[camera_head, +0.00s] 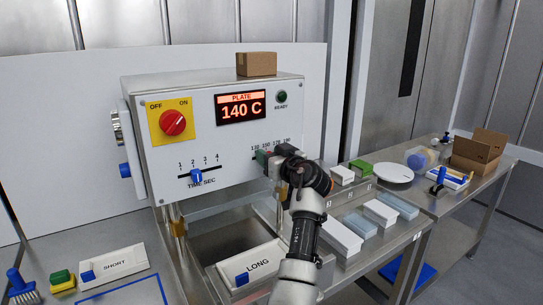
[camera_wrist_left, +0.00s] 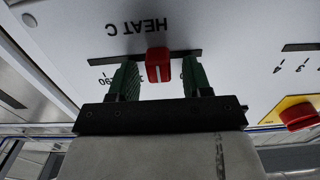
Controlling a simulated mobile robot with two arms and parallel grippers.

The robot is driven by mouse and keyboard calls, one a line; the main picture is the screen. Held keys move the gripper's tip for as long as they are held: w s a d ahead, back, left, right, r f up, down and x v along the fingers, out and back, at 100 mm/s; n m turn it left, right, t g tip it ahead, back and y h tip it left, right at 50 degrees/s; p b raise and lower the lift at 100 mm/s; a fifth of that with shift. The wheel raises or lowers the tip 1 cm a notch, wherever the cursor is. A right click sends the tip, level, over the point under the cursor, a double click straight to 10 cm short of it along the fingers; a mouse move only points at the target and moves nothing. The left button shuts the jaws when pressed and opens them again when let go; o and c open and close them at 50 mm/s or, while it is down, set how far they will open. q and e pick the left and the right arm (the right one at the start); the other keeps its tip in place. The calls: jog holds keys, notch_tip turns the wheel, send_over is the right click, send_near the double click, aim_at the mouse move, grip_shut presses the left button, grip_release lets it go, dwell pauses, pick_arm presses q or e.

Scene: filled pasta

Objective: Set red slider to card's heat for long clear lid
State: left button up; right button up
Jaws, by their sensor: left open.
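The red slider (camera_wrist_left: 158,65) sits in the slot under the upside-down HEAT C label in the left wrist view. My left gripper (camera_wrist_left: 158,80) is open, its green fingers on either side of the slider with a visible gap at each side. In the head view my left gripper (camera_head: 270,160) is at the front panel of the machine (camera_head: 210,185), below the heat scale (camera_head: 276,147), and mostly hides the slider. The display (camera_head: 242,107) reads PLATE 140 C. I cannot make out a heat card. My right gripper is not in view.
The panel also holds a red OFF/ON knob (camera_head: 173,123) and a blue TIME SEC slider (camera_head: 197,177). A white LONG block (camera_head: 262,262) lies below, a SHORT block (camera_head: 112,264) at left. White and bluish blocks (camera_head: 380,212) and a cardboard box (camera_head: 478,150) are at right.

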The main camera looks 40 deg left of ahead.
pick_arm(q)
jog(key=b+v, duration=0.4)
jog(key=v, duration=0.6)
jog(key=shift+s+d, duration=0.15)
jog(key=shift+d, duration=0.2)
jog(key=shift+f, duration=0.1)
